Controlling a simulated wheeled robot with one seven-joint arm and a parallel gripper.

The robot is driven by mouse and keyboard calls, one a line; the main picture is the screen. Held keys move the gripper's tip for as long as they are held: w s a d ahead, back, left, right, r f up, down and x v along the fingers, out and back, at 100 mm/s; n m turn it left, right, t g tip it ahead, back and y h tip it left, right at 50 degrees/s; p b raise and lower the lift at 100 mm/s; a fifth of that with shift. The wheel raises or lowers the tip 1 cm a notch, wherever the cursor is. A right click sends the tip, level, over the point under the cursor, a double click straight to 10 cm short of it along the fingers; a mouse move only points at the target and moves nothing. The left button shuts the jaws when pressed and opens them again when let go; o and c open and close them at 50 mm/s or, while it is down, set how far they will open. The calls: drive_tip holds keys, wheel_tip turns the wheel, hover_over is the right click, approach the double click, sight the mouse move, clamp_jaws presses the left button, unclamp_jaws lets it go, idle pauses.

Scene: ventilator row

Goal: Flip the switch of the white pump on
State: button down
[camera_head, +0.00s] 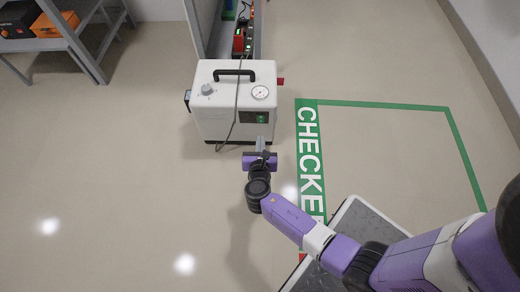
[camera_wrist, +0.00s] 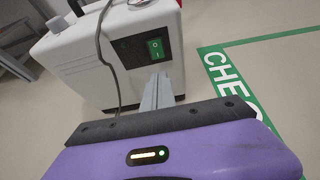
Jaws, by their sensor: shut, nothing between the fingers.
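The white pump (camera_head: 222,118) stands on the floor, with a black handle, a gauge and a grey knob on top. Its green rocker switch (camera_wrist: 155,47) sits in a dark panel on the front face. The switch also shows small in the head view (camera_head: 262,119); which side is pressed is hard to tell. My gripper (camera_head: 261,143) is shut and empty, just in front of the pump below the panel. In the wrist view the closed fingers (camera_wrist: 157,82) point at the front face under the switch. Whether the tips touch the pump cannot be told.
A grey cable (camera_head: 236,108) hangs down the pump's front, left of the switch. A shelf unit (camera_head: 228,35) stands behind the pump. A green-marked floor area (camera_head: 385,104) lies to the right. A grey rack (camera_head: 78,47) with an orange box is at the far left.

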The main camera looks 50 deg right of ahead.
sight(261, 122)
drive_tip(key=b+x, duration=0.1)
drive_tip(key=x, duration=0.1)
drive_tip(key=b+x, duration=0.1)
drive_tip(key=x, duration=0.2)
drive_tip(key=r+b+x, duration=0.1)
drive_tip(key=x, duration=0.2)
drive_tip(key=shift+w+d, duration=0.1)
drive_tip(key=shift+d, duration=0.05)
drive_tip(key=shift+w, duration=0.1)
